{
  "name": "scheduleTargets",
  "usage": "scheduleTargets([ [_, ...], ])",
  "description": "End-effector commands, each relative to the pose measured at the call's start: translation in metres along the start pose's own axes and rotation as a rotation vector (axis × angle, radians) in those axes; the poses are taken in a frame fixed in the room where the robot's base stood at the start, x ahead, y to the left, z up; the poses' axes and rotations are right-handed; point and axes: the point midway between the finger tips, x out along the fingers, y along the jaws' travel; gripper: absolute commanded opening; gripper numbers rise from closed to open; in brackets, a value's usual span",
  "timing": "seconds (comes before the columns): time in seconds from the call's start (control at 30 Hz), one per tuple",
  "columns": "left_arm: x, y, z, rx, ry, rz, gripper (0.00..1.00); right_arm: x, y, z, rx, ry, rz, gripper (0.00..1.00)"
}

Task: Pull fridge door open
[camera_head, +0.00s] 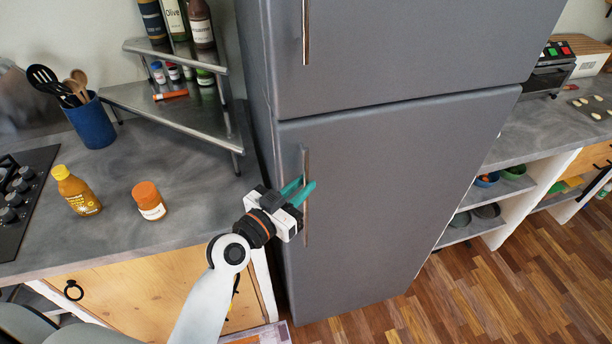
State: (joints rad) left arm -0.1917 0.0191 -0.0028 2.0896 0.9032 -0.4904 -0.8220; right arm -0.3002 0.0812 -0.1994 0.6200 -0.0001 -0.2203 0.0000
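The grey fridge (400,130) stands in the middle of the head view. Its lower door (385,215) looks shut and has a slim vertical metal handle (306,228) near its left edge. My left gripper (306,182) is at the upper half of this handle, with its two teal fingers pointing at the door. The fingers are apart. The nearer finger crosses in front of the handle and hides part of it; I cannot tell whether either finger touches it. My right gripper is not in view.
The left counter (115,205) holds a yellow bottle (78,192), an orange-capped jar (149,202), a blue utensil pot (90,124) and a metal corner shelf (185,115). Open shelving (490,225) stands right of the fridge. The wooden floor (480,290) in front is clear.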

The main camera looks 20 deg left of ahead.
Motion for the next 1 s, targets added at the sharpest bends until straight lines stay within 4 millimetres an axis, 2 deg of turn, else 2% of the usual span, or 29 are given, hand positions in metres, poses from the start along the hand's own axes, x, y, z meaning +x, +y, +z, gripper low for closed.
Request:
scheduleTargets([
  [0.2, 0.017, -0.001, 0.001, 0.0, -0.001, -0.001, 0.17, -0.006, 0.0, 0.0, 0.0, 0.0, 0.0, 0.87],
  [0.47, 0.018, -0.001, 0.0, 0.0, 0.0, -0.001, 0.17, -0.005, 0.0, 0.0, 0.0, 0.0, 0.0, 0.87],
  [0.6, 0.018, -0.001, 0.0, 0.0, 0.0, -0.001, 0.0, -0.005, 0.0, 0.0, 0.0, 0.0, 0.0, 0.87],
  [1.0, 0.018, -0.001, -0.001, 0.001, 0.001, -0.008, 0.0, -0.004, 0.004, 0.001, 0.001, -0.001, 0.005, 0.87],
])
